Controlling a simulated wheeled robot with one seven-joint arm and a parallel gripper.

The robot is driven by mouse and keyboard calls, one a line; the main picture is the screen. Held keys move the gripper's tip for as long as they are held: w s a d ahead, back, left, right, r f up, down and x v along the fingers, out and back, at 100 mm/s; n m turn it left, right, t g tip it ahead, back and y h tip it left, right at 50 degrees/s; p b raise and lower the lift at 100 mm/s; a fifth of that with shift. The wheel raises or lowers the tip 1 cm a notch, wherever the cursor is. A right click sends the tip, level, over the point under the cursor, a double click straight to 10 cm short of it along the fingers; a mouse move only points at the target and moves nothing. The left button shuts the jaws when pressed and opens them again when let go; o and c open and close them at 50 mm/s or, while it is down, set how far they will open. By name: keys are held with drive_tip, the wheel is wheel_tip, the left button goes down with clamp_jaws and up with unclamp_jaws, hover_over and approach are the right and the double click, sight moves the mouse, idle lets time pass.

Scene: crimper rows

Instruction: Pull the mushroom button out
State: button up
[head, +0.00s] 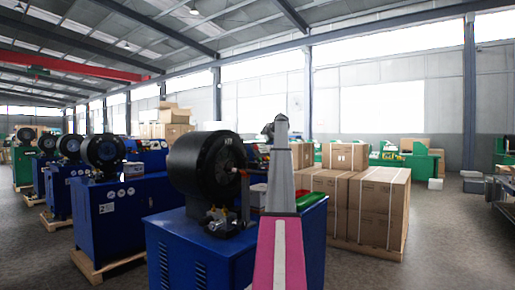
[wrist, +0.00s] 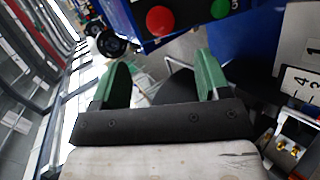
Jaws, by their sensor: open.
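The red mushroom button (wrist: 160,20) shows in the wrist view as a round red cap on a blue panel (wrist: 125,12), near the top edge. A green button (wrist: 214,8) sits to its right on the same panel, cut by the frame edge. My gripper (wrist: 162,70) is open, with its two green fingers apart and nothing between them. The red button lies beyond the fingertips in the picture, apart from them. In the head view I cannot make out the button, and my arm covers part of the blue machine (head: 185,250).
The blue machine carries a black round crimper head (head: 198,165) left of my arm. Red and green trays (head: 308,201) lie on its top. Strapped cardboard boxes (head: 378,205) stand to the right. More blue crimpers (head: 100,200) stand at left.

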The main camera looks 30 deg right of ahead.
sight(257, 146)
drive_tip(key=x, duration=1)
drive_tip(key=shift+w+f, duration=0.1)
drive_tip(key=shift+w, duration=0.05)
